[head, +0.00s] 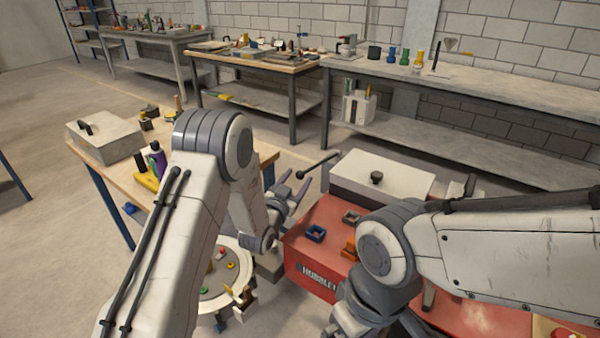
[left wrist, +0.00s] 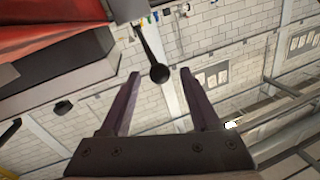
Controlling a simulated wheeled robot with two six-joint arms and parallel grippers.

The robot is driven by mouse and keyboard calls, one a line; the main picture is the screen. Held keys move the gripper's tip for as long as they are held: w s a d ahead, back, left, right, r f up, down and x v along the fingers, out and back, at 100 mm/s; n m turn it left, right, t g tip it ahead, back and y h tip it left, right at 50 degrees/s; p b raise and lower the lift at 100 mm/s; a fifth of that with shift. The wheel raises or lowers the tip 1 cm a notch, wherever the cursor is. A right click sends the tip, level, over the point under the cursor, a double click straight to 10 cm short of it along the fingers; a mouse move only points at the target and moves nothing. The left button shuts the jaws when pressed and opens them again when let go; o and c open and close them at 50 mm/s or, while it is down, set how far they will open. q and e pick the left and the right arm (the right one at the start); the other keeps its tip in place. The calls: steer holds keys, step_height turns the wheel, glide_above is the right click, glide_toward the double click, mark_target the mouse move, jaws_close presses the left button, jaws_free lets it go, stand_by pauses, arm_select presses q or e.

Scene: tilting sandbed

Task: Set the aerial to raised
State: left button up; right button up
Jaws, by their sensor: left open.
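The aerial (head: 318,163) is a thin dark rod with a round ball at its end. In the head view it sticks out to the left from the far left side of the red machine (head: 318,280), slanting slightly down towards its ball, not upright. My left gripper (head: 297,179) is open and empty just below the ball. In the left wrist view the aerial (left wrist: 151,48) reaches down so that its ball appears between the tips of my open left gripper (left wrist: 160,73); no contact shows.
A white box-like cover (head: 382,178) with a black knob sits on the machine. A round table (head: 214,296) with small pieces is at the lower left. A wooden table (head: 120,178) stands left; benches line the wall.

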arm_select(q)
steer(key=shift+x, duration=1.3)
jaws_close()
stand_by(0.5)
